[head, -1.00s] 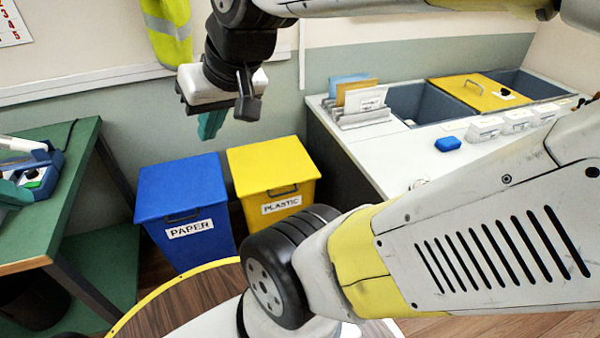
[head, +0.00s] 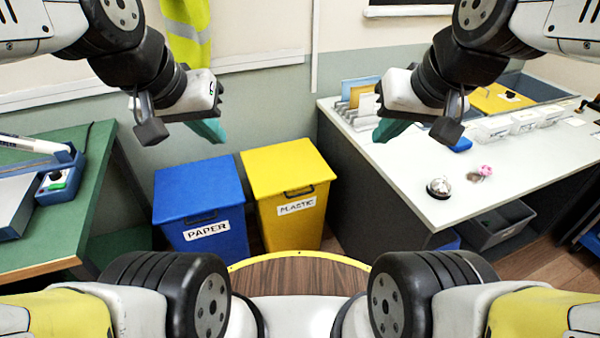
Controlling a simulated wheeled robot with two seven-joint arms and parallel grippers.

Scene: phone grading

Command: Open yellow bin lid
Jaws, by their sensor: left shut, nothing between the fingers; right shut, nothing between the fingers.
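The yellow bin (head: 291,203), labelled PLASTIC, stands on the floor against the wall in the middle of the head view. Its yellow lid (head: 287,166) is closed, with a dark handle (head: 298,191) at the front edge. My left gripper (head: 212,131) is shut and empty, raised above and behind the blue bin's area in the picture, left of the yellow bin. My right gripper (head: 384,133) is shut and empty, raised to the right of the yellow bin, in front of the white counter. Neither gripper touches the lid.
A blue bin (head: 199,196) labelled PAPER stands just left of the yellow one. A green table (head: 95,185) is at left. A white counter (head: 400,185) at right carries a bell (head: 439,188), file holders and small boxes.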

